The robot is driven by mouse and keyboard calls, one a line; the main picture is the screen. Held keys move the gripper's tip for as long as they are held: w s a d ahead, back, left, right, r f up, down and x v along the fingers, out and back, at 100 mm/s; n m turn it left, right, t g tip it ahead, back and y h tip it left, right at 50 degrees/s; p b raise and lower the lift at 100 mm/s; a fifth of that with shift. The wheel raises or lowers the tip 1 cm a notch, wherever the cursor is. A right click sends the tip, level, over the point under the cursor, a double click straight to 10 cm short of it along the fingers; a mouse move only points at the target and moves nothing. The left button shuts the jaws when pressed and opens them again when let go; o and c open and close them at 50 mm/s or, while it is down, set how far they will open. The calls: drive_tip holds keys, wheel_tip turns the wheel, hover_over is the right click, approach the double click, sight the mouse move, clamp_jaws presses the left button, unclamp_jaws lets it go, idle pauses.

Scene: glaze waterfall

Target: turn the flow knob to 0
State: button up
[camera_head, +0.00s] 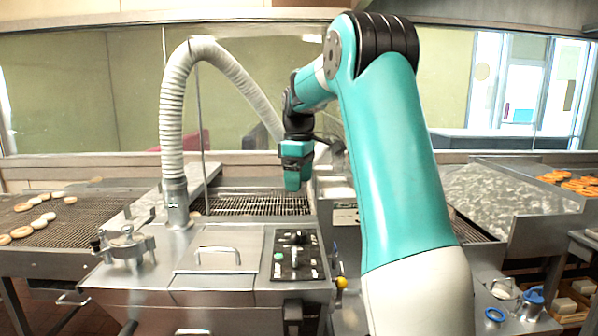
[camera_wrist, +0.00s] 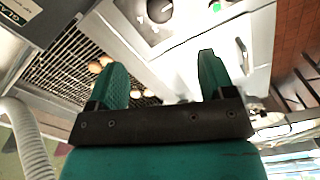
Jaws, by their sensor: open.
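A dark control panel (camera_head: 308,268) is on the top of the steel machine, below my gripper in the head view. A small dark knob (camera_head: 297,237) is near its top edge; its label and setting are too small to read. In the wrist view a round knob (camera_wrist: 160,10) with a dark rim and pale centre shows at the top edge, partly cut off. I cannot tell which number it points to. My gripper (camera_head: 293,182) is in the air above and behind the panel. In the wrist view its teal fingers (camera_wrist: 164,72) are apart, with nothing held between them.
A ribbed hose (camera_head: 174,110) arches up at the left of the panel. A lid with a handle (camera_head: 217,255) is beside it. A yellow ball-ended lever (camera_head: 341,283) is at the panel's right. Doughnuts (camera_head: 45,217) lie on the left conveyor.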

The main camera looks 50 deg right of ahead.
drive_tip(key=shift+r, duration=1.6)
drive_tip(key=shift+a, duration=0.1)
